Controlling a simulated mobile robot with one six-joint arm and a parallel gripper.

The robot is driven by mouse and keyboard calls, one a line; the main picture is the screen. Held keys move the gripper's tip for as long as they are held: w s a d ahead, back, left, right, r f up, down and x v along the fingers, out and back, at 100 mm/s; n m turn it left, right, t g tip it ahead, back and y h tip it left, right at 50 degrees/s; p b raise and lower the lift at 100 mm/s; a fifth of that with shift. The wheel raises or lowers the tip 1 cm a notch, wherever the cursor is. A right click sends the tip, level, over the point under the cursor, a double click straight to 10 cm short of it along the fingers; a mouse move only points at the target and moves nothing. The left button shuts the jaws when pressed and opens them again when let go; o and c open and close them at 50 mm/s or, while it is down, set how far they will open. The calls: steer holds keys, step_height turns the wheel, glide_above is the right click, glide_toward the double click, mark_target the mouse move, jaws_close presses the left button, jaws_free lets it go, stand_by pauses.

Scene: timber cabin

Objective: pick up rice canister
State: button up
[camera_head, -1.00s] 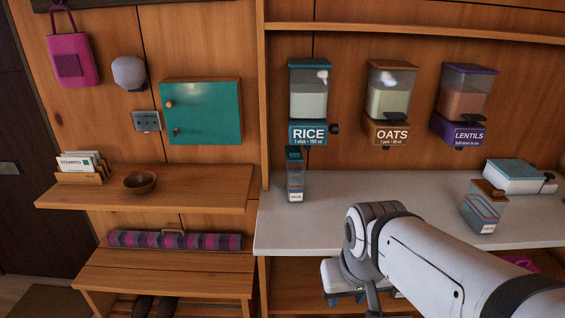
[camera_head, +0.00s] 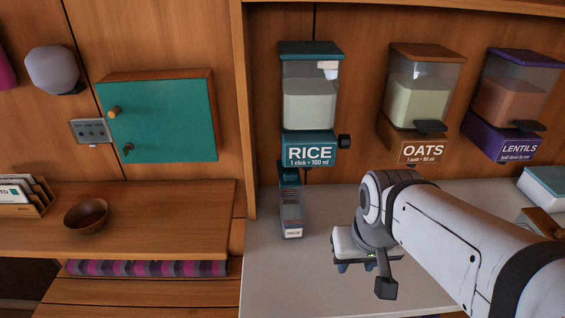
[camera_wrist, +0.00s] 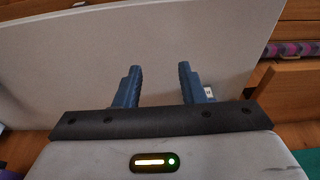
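The rice canister (camera_head: 291,212) is a small, narrow, clear container with a teal lid and a white label. It stands upright on the pale counter (camera_head: 285,285), below the large wall dispenser marked RICE (camera_head: 309,105). My gripper (camera_head: 356,266) is to the right of the canister and nearer the camera, apart from it. In the wrist view its two blue fingers (camera_wrist: 160,74) are spread with nothing between them. A small pale label shows beside the right finger there; I cannot tell whether it is the canister's.
Wall dispensers for oats (camera_head: 423,95) and lentils (camera_head: 515,95) hang to the right. A wooden upright (camera_head: 243,130) stands close left of the canister. A wooden bowl (camera_head: 87,216) sits on the left shelf. Another container (camera_head: 542,222) is partly hidden behind my arm.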

mark_target(291, 207)
steer(key=shift+o, duration=0.2)
steer(key=shift+o, duration=0.8)
steer(key=shift+w, duration=0.2)
steer(key=o, duration=0.6)
steer(key=shift+t, duration=0.5)
steer(key=w+a, duration=0.1)
steer(key=w, duration=0.2)
steer(key=w+a, duration=0.1)
steer(key=w, duration=0.3)
steer(key=w+a, duration=0.2)
steer(key=w, duration=0.2)
steer(key=shift+r, duration=0.4)
steer(key=shift+o, duration=0.8)
steer(key=w+a+f, duration=0.1)
steer(key=w+a, duration=0.4)
steer(key=w, duration=0.3)
steer(key=shift+a+n+t, duration=0.3)
steer(key=shift+n+t, duration=0.1)
steer(key=shift+w+a+x, duration=0.15)
steer(key=shift+w+x, duration=0.05)
steer(key=shift+x, duration=1.8)
steer(key=shift+w+a+x, duration=0.1)
steer(key=shift+w+x, duration=0.1)
steer(key=shift+x, duration=1.8)
